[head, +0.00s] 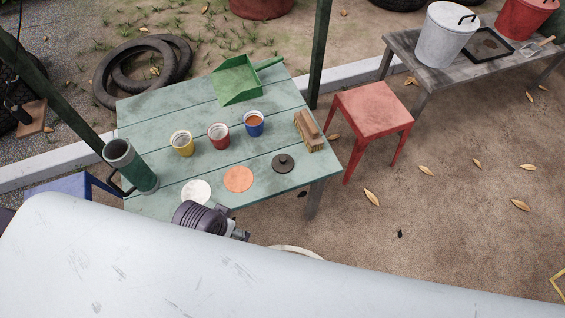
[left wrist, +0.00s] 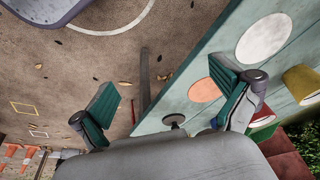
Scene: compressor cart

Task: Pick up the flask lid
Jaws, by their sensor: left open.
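The flask lid appears to be the dark round disc with a small knob (head: 283,162), lying flat on the green plank table (head: 170,118) near its front right edge. The green flask (head: 130,166) stands upright and open at the table's left end. In the left wrist view, my left gripper (left wrist: 163,82) is open, its teal pads wide apart and nothing between them. The dark lid (left wrist: 174,121) shows low between the fingers, apart from the pads, close to the grey gripper body. My right gripper is in neither view.
White (head: 196,192) and orange (head: 238,179) discs lie left of the lid. Yellow (head: 182,144), red (head: 219,136) and blue (head: 254,123) cups, a brush (head: 309,131) and a green dustpan (head: 237,80) stand behind. A large pale scratched surface (head: 200,275) blocks the foreground.

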